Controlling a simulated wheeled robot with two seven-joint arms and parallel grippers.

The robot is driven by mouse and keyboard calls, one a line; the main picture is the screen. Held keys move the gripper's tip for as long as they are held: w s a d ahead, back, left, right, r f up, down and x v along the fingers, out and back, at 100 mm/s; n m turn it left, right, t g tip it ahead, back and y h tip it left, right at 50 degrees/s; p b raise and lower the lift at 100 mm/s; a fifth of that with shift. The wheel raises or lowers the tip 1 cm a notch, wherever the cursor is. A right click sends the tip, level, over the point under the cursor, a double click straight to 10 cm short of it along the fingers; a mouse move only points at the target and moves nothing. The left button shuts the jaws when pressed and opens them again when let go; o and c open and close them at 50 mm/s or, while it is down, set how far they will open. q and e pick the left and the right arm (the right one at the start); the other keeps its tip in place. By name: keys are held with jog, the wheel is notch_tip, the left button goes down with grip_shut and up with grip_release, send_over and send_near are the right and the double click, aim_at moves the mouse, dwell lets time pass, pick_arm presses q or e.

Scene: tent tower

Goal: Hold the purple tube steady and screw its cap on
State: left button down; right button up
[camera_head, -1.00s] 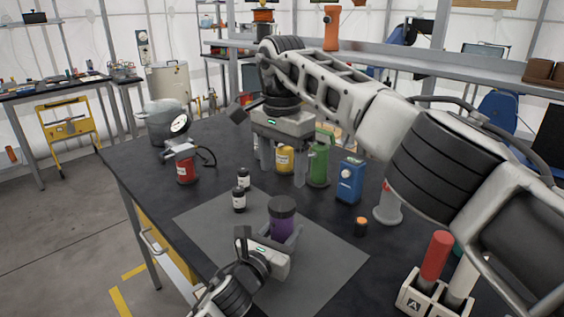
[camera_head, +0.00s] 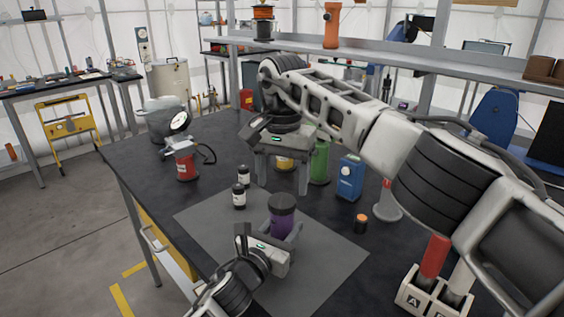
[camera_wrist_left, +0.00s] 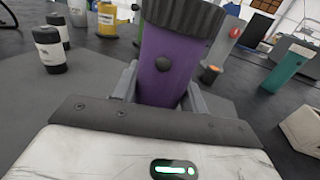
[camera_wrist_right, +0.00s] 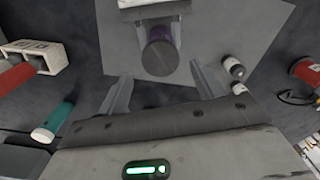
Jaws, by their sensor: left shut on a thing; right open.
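The purple tube (camera_head: 282,228) stands upright over the grey mat, with a dark ribbed cap (camera_head: 282,203) on its top. I cannot tell how tightly the cap sits. My left gripper (camera_head: 280,240) is shut around the tube's body; in the left wrist view the purple tube (camera_wrist_left: 163,70) stands between its fingers, with the cap (camera_wrist_left: 185,15) cut off by the top edge. My right gripper (camera_head: 283,182) is open and empty, behind and above the cap. In the right wrist view the cap (camera_wrist_right: 160,57) lies ahead, beyond the open fingers, touching neither.
Two small black-and-white bottles (camera_head: 241,188) stand left of the tube. A blue box (camera_head: 349,180), a green container (camera_head: 320,162) and a small orange-topped cylinder (camera_head: 361,224) stand to the right and behind. A rack (camera_head: 420,290) holds tubes at front right. The mat (camera_head: 325,265) has free room.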

aim_at(282, 201)
jog(key=shift+f, duration=2.15)
